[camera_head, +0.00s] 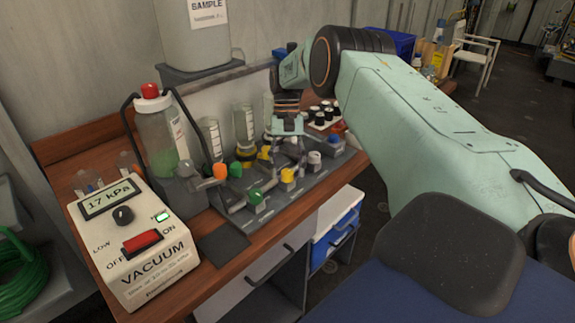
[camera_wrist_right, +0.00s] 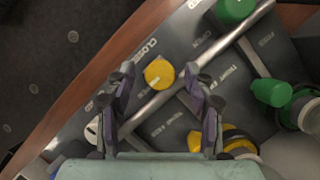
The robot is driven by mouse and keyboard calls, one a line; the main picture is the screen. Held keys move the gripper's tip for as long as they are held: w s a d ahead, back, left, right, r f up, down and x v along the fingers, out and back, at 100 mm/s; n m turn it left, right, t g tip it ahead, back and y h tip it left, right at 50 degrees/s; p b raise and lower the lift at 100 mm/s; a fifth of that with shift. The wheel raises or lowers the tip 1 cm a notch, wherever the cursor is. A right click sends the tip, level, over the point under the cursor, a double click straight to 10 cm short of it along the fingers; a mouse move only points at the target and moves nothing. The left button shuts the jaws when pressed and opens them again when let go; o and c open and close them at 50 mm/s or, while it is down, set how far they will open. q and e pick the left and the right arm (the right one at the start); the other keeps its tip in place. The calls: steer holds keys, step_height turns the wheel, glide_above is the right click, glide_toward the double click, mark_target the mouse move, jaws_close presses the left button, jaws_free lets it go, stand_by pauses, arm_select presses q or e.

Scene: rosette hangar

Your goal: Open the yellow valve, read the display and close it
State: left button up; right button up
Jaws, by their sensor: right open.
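A yellow valve knob (camera_head: 288,175) sits on the grey manifold panel on the wooden bench. In the right wrist view the round yellow knob (camera_wrist_right: 159,74) with a pale mark lies between the fingertips, near the printed word CLOSE. My right gripper (camera_head: 290,150) points down above this knob, with its fingers (camera_wrist_right: 160,78) open on either side; whether they touch it I cannot tell. A second yellow knob (camera_head: 264,153) stands farther back. The display (camera_head: 107,199) on the white vacuum box (camera_head: 145,262) reads 17 kPa. My left gripper is not in view.
Green knobs (camera_head: 255,196), an orange knob (camera_head: 219,171) and a white knob (camera_head: 314,158) crowd the panel. A red-capped bottle (camera_head: 158,135) and cylinders (camera_head: 211,135) stand behind.

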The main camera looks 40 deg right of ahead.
steer(key=v, duration=0.7)
steer(key=shift+r, duration=0.15)
steer(key=shift+w, duration=0.1)
stand_by(0.5)
